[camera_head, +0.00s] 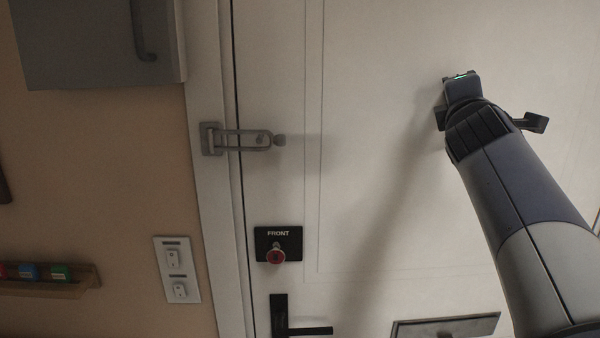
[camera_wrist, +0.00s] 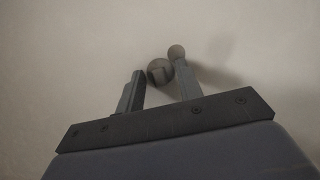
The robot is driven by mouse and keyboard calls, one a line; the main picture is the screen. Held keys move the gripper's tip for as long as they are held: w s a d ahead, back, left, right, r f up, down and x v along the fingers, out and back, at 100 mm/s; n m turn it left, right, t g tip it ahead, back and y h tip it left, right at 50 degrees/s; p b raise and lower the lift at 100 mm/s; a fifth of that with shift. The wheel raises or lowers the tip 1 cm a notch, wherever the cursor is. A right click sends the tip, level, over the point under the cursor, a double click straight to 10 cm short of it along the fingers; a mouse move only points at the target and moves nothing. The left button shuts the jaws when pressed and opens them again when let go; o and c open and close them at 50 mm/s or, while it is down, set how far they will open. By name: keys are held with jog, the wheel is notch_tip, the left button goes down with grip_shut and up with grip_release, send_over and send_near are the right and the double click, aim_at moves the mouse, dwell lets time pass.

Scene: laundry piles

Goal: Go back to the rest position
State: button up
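My gripper (camera_wrist: 158,80) shows in the wrist view with its two dark fingers apart and a gap between them. Two small grey round knobs (camera_wrist: 160,71) show at and just beyond the fingertips, one between them and one by the right finger. I cannot tell what they belong to or whether the fingers touch them. In the head view my arm reaches up from the lower right in front of a pale door (camera_head: 370,140). Its end is at the upper right, and the fingers are hidden there.
A metal swing-bar latch (camera_head: 240,139) sits at the door's left edge. Below it are a FRONT plate with a red knob (camera_head: 278,246) and a black handle (camera_head: 295,328). A switch plate (camera_head: 177,270), shelf (camera_head: 50,287) and grey cabinet (camera_head: 95,45) are on the left wall.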

jog(key=b+v, duration=0.3)
jog(key=v, duration=0.8)
jog(key=w+d+n+t+y, duration=0.1)
jog(key=w+d+n, duration=0.3)
jog(key=w, duration=0.6)
jog(key=shift+r+n+t, duration=0.3)
jog(key=shift+n, duration=0.1)
jog(key=shift+w, duration=0.15)
